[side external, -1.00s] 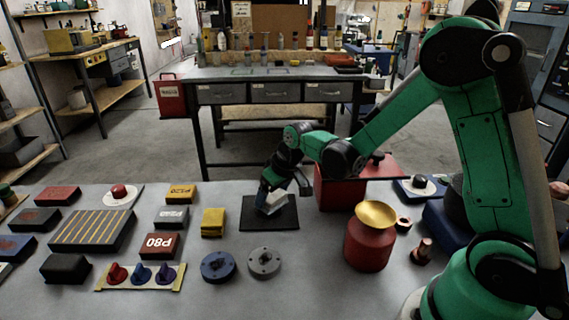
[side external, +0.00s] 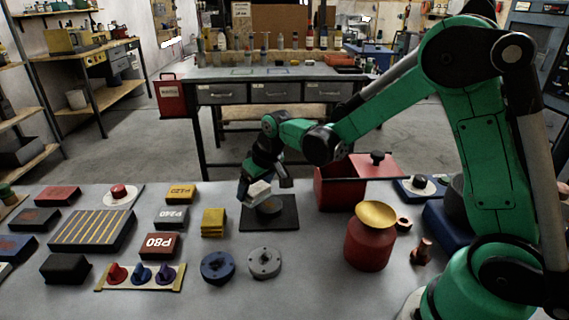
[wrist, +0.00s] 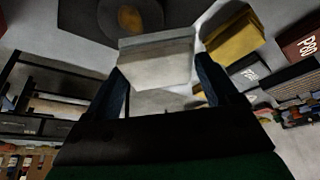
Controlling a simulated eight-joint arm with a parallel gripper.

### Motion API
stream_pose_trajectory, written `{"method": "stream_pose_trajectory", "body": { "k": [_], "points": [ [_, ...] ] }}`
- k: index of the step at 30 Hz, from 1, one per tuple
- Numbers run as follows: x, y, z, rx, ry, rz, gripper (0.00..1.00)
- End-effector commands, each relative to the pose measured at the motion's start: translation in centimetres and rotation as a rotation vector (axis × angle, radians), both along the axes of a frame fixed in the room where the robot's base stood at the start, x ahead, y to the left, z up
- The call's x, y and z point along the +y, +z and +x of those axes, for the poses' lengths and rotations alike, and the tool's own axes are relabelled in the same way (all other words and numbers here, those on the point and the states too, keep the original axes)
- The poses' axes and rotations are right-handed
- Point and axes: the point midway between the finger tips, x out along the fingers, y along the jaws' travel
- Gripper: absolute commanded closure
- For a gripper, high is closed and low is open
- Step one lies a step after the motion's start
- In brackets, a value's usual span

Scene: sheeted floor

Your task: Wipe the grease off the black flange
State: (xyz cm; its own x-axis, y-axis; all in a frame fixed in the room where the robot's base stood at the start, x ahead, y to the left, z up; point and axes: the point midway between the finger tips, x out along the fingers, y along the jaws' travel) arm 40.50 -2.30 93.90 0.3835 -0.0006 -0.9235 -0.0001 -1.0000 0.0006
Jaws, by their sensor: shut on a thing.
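The black flange (side external: 270,207) is a dark round piece lying on a black square mat (side external: 285,222). In the wrist view the flange (wrist: 147,12) is cut by the top edge, and a brownish patch shows at its middle; I cannot tell whether this is grease. My gripper (side external: 262,182) is shut on a whitish pad (side external: 258,191), held above and slightly left of the flange, apart from it. In the wrist view the pad (wrist: 157,62) sits between both fingers, its lower face hidden.
A yellow sponge stack (side external: 213,222) stands left of the mat. A blue disc (side external: 217,266) and a grey disc (side external: 265,262) lie in front. A red bin (side external: 335,190) and a red can with a yellow funnel top (side external: 368,245) stand to the right.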

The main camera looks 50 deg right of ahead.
Motion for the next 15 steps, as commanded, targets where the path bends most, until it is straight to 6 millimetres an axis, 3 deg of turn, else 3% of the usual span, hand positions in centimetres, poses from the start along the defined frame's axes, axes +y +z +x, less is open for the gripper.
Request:
{"method": "stream_pose_trajectory", "body": {
  "k": [15],
  "points": [
    [0.0, 4.7, 0.0, 0.000, 0.000, 0.000, 0.61]
  ]
}}
